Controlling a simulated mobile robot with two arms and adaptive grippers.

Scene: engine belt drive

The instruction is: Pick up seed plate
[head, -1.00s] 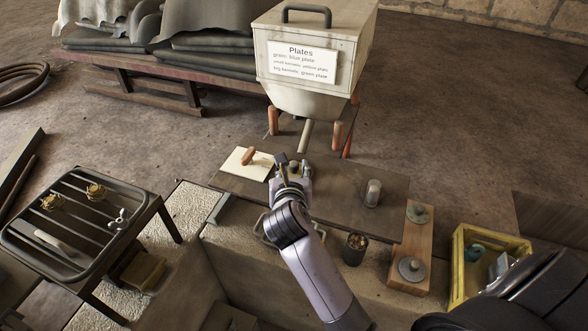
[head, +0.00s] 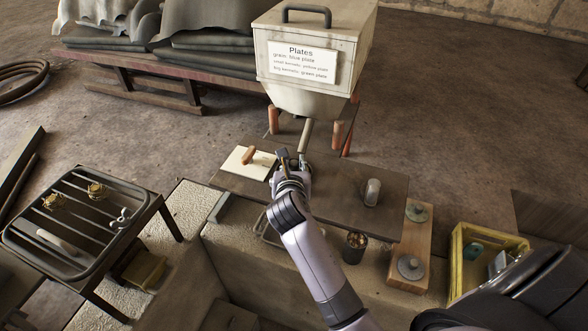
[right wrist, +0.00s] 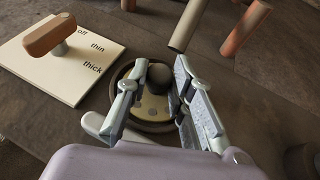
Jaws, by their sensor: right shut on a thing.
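The seed plate (right wrist: 150,113) is a pale yellowish disc with dark holes, in a round dark-rimmed seat in the right wrist view. A dark round knob (right wrist: 160,77) rises at its middle. My right gripper (right wrist: 161,88) is around the knob, with one finger on each side, and is shut on it. The fingers cover parts of the disc, so I cannot tell whether it is clear of the seat. In the head view my right gripper (head: 291,163) hides the plate. My left gripper is not in view.
A cream board (head: 240,165) with a wooden handle lies left of my gripper. A hopper (head: 312,65) with a spout stands behind. To the right are a small cylinder (head: 371,192), a dark cup (head: 355,247), a wooden strip with discs (head: 416,226) and a yellow crate (head: 457,262).

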